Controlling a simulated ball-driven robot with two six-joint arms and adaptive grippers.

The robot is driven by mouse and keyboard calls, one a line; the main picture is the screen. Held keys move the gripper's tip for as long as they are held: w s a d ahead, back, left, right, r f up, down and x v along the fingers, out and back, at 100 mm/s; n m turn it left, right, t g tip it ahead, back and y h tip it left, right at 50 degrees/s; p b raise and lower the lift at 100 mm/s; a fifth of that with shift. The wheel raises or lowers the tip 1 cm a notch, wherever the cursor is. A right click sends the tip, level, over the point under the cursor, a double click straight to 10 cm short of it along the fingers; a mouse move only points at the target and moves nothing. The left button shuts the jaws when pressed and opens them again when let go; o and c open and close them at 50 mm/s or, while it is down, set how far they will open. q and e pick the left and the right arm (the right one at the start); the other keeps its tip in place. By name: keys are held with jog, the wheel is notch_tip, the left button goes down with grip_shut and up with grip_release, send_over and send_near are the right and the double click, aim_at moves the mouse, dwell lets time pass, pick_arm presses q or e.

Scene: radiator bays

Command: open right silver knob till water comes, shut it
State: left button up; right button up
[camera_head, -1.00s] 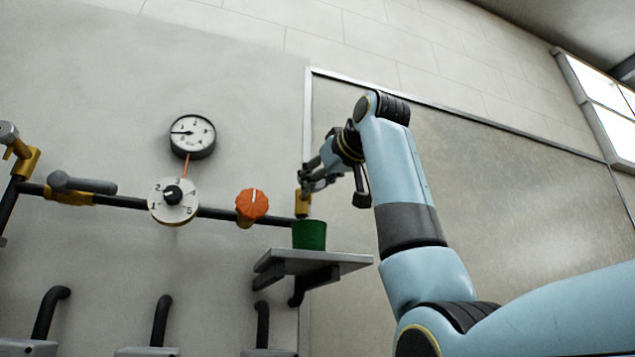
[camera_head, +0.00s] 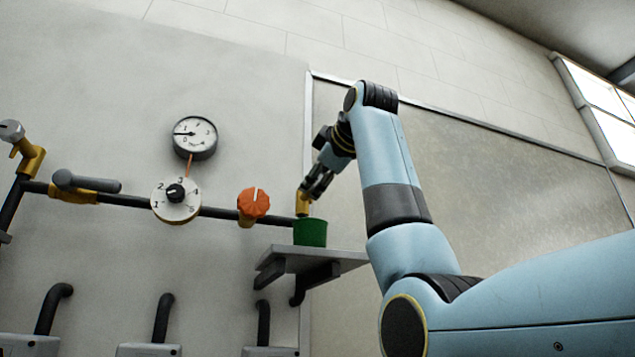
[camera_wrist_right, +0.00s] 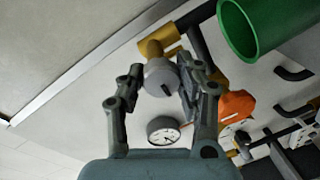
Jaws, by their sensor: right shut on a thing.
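My right gripper (camera_head: 315,186) is at the right end of the pipe, on the yellow valve (camera_head: 303,203). In the right wrist view the silver knob (camera_wrist_right: 160,77) on the yellow valve body sits between the two fingers of my right gripper (camera_wrist_right: 160,80), which is shut on it. In the head view the fingers hide this knob. A green cup (camera_head: 310,232) stands below the valve; its open mouth also shows in the wrist view (camera_wrist_right: 240,28). No water is visible. My left gripper is out of view.
The cup stands on a grey wall shelf (camera_head: 325,262). To the left along the pipe are an orange knob (camera_head: 253,203), a numbered white dial (camera_head: 175,200), a grey lever (camera_head: 85,183) and another silver knob (camera_head: 11,130). A round gauge (camera_head: 195,138) hangs above.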

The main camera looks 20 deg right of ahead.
jog(key=shift+f, duration=0.15)
dwell(0.4)
jog(key=o, duration=1.1)
jog(key=shift+a, duration=0.1)
jog(key=shift+o, duration=0.2)
jog(key=shift+s, duration=0.2)
jog(key=s+d+r, duration=0.1)
jog(key=s, duration=1)
jog(key=shift+s+r, duration=0.2)
